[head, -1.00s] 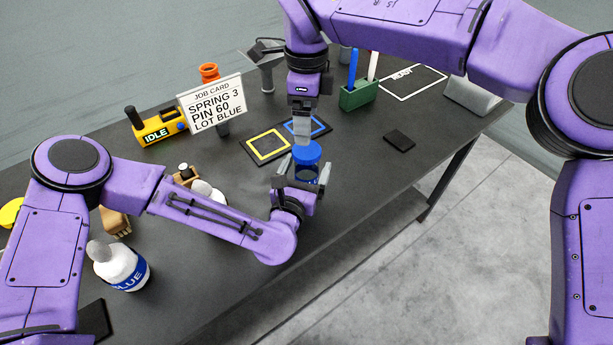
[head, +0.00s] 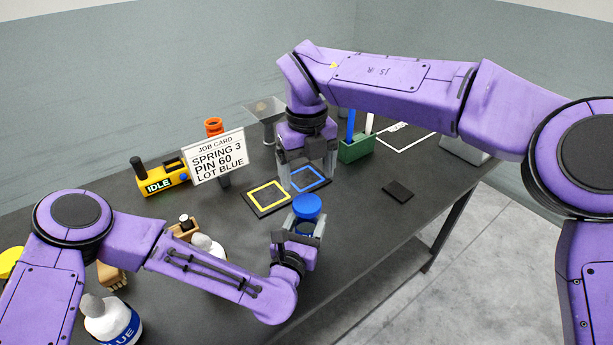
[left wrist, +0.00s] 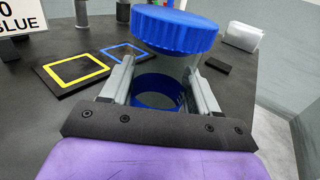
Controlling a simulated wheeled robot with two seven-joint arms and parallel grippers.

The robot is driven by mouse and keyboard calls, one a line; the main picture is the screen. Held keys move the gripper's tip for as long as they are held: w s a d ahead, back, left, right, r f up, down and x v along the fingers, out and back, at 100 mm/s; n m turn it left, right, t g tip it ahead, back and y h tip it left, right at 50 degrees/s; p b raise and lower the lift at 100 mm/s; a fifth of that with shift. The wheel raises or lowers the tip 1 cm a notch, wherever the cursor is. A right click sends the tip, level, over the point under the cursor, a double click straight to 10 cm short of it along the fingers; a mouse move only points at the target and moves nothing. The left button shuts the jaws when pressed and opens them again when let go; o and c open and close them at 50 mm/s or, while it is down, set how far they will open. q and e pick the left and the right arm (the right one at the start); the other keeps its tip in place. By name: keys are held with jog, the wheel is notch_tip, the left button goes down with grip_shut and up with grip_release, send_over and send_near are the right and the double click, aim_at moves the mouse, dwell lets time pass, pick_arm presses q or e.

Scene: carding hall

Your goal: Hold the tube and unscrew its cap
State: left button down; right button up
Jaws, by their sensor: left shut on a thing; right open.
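The tube (left wrist: 160,90) is clear with a blue band inside or around its lower part. It stands roughly upright between the fingers of my left gripper (head: 297,233), which is shut on it above the table. The blue ribbed cap (head: 307,207) sits on top of the tube; it also shows large in the left wrist view (left wrist: 175,28). I cannot tell whether the cap is loose. My right gripper (head: 308,172) is open and empty, fingers pointing down, behind the cap and apart from it.
Yellow-outlined (head: 268,196) and blue-outlined (head: 310,179) squares lie behind the tube. A job card (head: 215,156), a yellow IDLE box (head: 162,182) and a green holder (head: 357,149) stand farther back. White bottles (head: 110,318) are at left. A black pad (head: 397,192) lies right; table around it is clear.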

aim_at(307, 202)
jog(key=m, duration=0.9)
jog(key=shift+m, duration=0.3)
jog(key=m, duration=0.5)
jog(key=shift+m, duration=0.4)
jog(key=m, duration=1.3)
jog(key=shift+f+m, duration=0.25)
jog(key=shift+m, duration=0.05)
notch_tip(307, 202, down, 8)
jog(key=shift+r, duration=0.2)
